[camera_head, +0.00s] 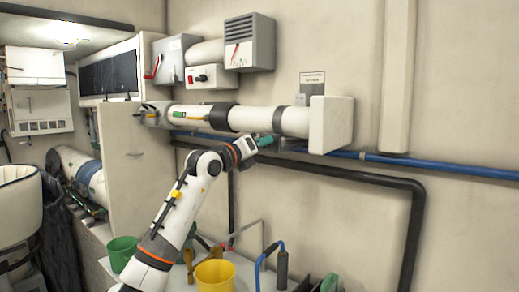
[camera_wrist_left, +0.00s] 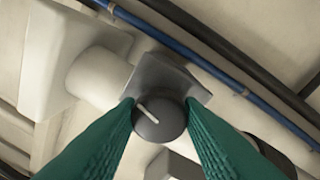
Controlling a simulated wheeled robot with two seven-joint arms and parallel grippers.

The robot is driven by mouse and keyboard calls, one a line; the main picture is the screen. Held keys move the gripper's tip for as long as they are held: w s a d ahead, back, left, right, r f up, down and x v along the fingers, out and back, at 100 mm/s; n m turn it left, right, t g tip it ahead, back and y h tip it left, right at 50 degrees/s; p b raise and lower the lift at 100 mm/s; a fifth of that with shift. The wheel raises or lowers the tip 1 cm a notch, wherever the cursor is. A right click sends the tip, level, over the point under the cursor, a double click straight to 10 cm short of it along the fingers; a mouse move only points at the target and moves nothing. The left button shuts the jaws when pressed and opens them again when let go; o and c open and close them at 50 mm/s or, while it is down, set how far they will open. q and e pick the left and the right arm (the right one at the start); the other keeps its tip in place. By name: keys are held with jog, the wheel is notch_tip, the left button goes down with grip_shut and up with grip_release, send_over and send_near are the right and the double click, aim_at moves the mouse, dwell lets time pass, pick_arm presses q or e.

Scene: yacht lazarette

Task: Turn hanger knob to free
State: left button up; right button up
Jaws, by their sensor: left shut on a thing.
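The hanger knob (camera_wrist_left: 160,121) is a round dark grey dial with a pale pointer line, set on a grey block (camera_wrist_left: 160,76) at the white pipe. The pointer line runs from the upper left toward the middle of the dial. My left gripper (camera_wrist_left: 160,108) has its two green fingers on either side of the knob, shut on it. In the head view my left gripper (camera_head: 267,141) reaches up from below to the underside of the white pipe (camera_head: 255,120), near its right end. The knob is hidden there. My right gripper is not in view.
A blue pipe (camera_head: 440,168) and a black hose (camera_head: 330,172) run along the wall below the white pipe. A yellow bucket (camera_head: 215,274) and a green bucket (camera_head: 122,252) stand below my left arm. Wall boxes (camera_head: 250,43) hang above. The right wall is mostly clear.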

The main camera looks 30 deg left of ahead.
pick_arm(q)
jog(key=shift+d+r+n+g+y+p, duration=0.15)
jog(key=shift+n+y+p, duration=0.3)
jog(key=shift+n+p, duration=2.85)
jog(key=shift+a+n+g+y+p, duration=0.15)
jog(key=shift+n+y+p, duration=0.25)
jog(key=shift+n+p, duration=2.9)
jog(key=shift+d+r+n+g+y+p, duration=0.15)
jog(key=shift+n+y+p, duration=0.3)
jog(key=shift+n+p, duration=2.85)
jog(key=n+b, duration=0.2)
jog(key=shift+f+n+b, duration=0.15)
jog(key=shift+n+b, duration=0.25)
jog(key=o, duration=1)
jog(key=shift+c, duration=0.2)
jog(key=shift+s, duration=0.15)
